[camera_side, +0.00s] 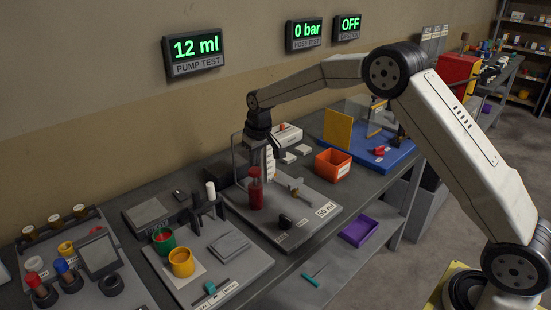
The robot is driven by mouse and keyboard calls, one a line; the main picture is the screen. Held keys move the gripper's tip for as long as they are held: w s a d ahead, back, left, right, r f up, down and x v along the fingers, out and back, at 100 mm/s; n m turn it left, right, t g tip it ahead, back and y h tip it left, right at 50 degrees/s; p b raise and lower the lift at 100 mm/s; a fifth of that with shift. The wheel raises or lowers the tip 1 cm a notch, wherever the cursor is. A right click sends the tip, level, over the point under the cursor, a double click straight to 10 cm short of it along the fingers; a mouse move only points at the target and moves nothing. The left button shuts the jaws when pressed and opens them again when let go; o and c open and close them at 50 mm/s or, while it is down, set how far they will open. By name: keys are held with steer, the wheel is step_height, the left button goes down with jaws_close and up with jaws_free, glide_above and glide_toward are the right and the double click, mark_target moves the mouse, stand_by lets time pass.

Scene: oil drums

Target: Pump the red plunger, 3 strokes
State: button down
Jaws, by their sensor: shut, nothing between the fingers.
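The red plunger (256,193) stands upright on a grey board (318,217) on the bench. My gripper (259,165) is shut and points down right above the plunger's top. I cannot tell whether its fingertips touch the plunger. A clear upright panel stands just behind and left of the gripper. The wall display marked PUMP TEST (195,50) reads 12 ml.
An orange bin (332,165) stands right of the plunger. A small valve-like fitting (293,186) and a black knob (285,220) are close by on the board. Green (163,241) and yellow (181,262) cups stand at the front left. A purple tray (359,231) lies lower down.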

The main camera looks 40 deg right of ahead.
mark_target(256, 171)
steer(key=shift+f, duration=0.25)
steer(key=shift+f, duration=0.35)
steer(key=shift+f, duration=2.1)
steer(key=shift+r, duration=2.75)
steer(key=shift+f, duration=0.2)
